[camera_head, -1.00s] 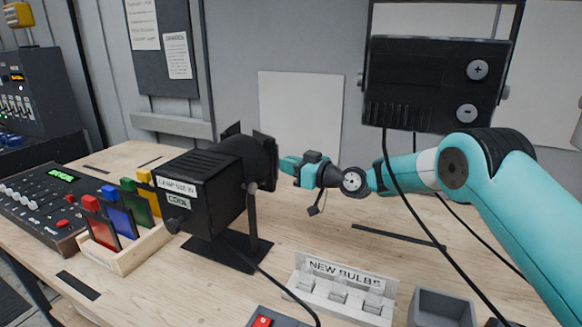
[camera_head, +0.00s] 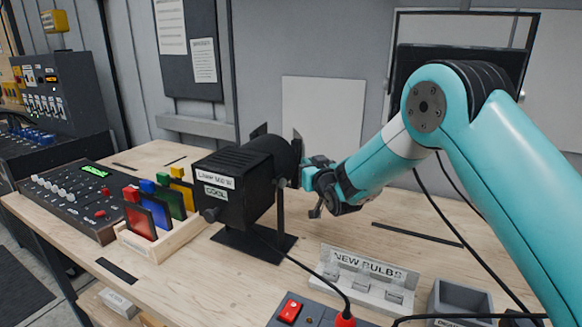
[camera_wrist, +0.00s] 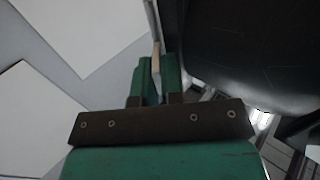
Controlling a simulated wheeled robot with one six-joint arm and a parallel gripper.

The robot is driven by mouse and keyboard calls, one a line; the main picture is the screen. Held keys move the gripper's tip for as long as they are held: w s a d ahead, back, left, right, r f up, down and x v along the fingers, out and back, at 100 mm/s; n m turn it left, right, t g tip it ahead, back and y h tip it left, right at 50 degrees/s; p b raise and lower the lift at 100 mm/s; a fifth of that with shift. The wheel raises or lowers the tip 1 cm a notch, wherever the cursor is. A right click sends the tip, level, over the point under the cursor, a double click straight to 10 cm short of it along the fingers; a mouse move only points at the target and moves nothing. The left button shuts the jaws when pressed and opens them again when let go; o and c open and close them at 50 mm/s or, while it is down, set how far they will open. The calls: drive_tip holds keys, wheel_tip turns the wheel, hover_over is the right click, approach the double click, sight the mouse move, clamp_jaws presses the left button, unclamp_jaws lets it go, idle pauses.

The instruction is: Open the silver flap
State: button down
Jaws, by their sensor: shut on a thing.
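The black stage lamp (camera_head: 235,188) stands on the bench, its barrel pointing right and away, with flaps around its front. My gripper (camera_head: 305,172) is at the right side of that front. In the wrist view my gripper (camera_wrist: 157,68) has its teal fingers shut on the edge of a thin, pale, silver-looking flap (camera_wrist: 155,28). The flap runs up between the fingertips, seen nearly edge-on. A dark rounded body, apparently the lamp barrel (camera_wrist: 245,50), fills the right of that view. In the head view my gripper hides most of the held flap.
A "NEW BULBS" holder (camera_head: 360,275) and a grey bin (camera_head: 458,297) stand in front right. A wooden rack (camera_head: 160,240) holds coloured filters left of the lamp. A control desk (camera_head: 75,205) is farther left. A cable crosses the bench. The back wall is close behind.

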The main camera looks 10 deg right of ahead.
idle(0.5)
drive_tip(key=c, duration=1.2)
unclamp_jaws()
drive_tip(key=shift+c, duration=0.2)
